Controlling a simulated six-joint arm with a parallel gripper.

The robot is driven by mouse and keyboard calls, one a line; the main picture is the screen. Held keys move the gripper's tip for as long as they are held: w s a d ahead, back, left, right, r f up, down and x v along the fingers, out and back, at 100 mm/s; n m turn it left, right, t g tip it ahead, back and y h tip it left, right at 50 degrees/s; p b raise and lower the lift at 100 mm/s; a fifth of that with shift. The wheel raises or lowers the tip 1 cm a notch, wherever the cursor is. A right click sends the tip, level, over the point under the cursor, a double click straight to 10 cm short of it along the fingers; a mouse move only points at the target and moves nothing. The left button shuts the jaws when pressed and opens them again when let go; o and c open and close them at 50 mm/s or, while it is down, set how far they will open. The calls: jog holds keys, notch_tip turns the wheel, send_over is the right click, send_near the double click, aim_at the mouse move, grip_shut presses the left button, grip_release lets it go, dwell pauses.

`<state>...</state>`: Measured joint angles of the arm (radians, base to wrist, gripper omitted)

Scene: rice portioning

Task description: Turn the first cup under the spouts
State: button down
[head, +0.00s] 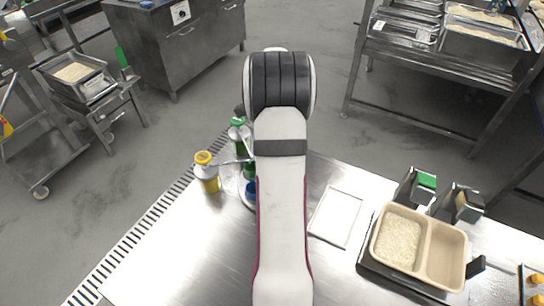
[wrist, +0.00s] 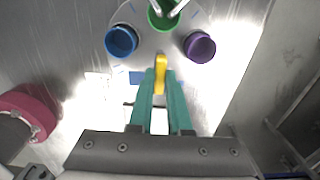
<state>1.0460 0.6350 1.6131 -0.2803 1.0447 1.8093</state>
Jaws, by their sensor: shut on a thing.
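A round grey turntable (wrist: 152,45) carries a blue cup (wrist: 121,41), a green cup (wrist: 163,16) and a purple cup (wrist: 200,46). The green cup is at the top edge of the wrist view, with two pale spouts (wrist: 179,8) reaching over it. My gripper (wrist: 160,78) is shut on an upright yellow handle (wrist: 160,66) at the turntable's near side, between the blue and purple cups. In the head view my arm hides the gripper and most of the turntable; a blue cup (head: 251,188) and a green cup (head: 249,170) show beside the arm.
A yellow-capped bottle (head: 207,174) and a green-capped bottle (head: 238,138) stand by the turntable. To the right are a white frame (head: 337,216) and a two-compartment tray (head: 446,254) with rice in its left half. The front left of the table is clear.

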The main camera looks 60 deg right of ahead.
jog(key=shift+r, duration=0.1)
dwell(0.3)
jog(key=c, duration=0.9)
grip_release()
jog(key=shift+o, duration=0.2)
notch_tip(320, 180, up, 16)
